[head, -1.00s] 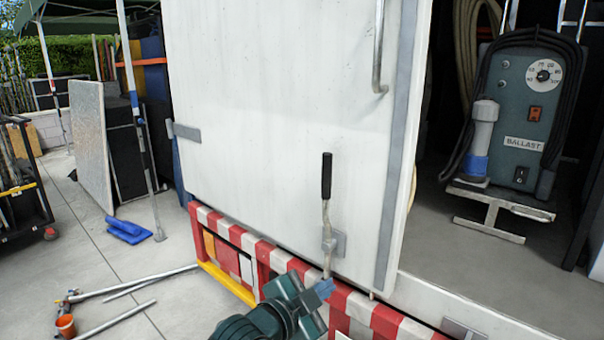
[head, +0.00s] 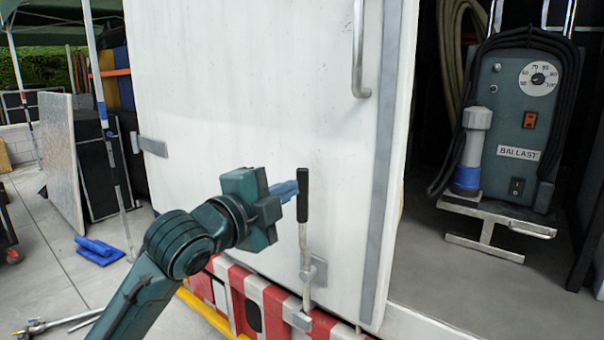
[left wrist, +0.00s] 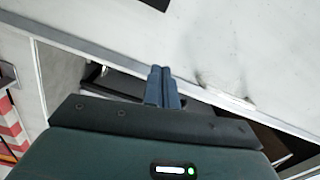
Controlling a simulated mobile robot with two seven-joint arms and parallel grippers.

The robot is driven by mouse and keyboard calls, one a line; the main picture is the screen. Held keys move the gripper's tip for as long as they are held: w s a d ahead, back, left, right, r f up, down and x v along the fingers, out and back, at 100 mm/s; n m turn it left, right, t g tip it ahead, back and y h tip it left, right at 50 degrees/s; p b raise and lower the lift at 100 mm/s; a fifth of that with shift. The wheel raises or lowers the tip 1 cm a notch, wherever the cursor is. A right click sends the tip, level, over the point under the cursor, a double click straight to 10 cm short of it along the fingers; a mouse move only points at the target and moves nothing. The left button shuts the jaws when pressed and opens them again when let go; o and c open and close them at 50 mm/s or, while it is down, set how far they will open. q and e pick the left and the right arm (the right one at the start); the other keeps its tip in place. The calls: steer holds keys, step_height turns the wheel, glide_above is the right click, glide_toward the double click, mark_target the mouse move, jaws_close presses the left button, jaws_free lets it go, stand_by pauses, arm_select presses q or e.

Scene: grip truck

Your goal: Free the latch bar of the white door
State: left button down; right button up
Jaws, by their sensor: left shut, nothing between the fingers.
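The white door (head: 250,90) stands open beside the dark truck interior. Its latch bar (head: 304,240) runs upright low on the door, through a grey bracket plate, with a black grip at its top. The bar's lower end is at the red and white edge below the door. My left gripper (head: 290,190) is shut and empty, its blue fingers just left of the black grip; whether they touch it I cannot tell. In the left wrist view the shut fingers (left wrist: 162,88) point at a pale surface, and the latch bar cannot be made out. My right gripper is not in view.
A vertical grab handle (head: 358,50) is higher on the door. The ballast unit (head: 518,125) stands inside the truck. Blue pads (head: 98,250) and metal tubes (head: 65,322) lie on the floor at left.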

mark_target(303, 173)
arm_select(q)
steer(key=w+d, duration=0.1)
steer(key=w, duration=0.2)
steer(key=w+d+p, duration=0.1)
steer(key=w, duration=0.3)
steer(key=w+d+p, duration=0.1)
steer(key=w, duration=0.2)
steer(key=shift+w+d+f, duration=0.25)
steer(key=shift+f, duration=0.05)
steer(key=shift+w+a+f, duration=0.15)
steer(key=shift+w+a, duration=0.25)
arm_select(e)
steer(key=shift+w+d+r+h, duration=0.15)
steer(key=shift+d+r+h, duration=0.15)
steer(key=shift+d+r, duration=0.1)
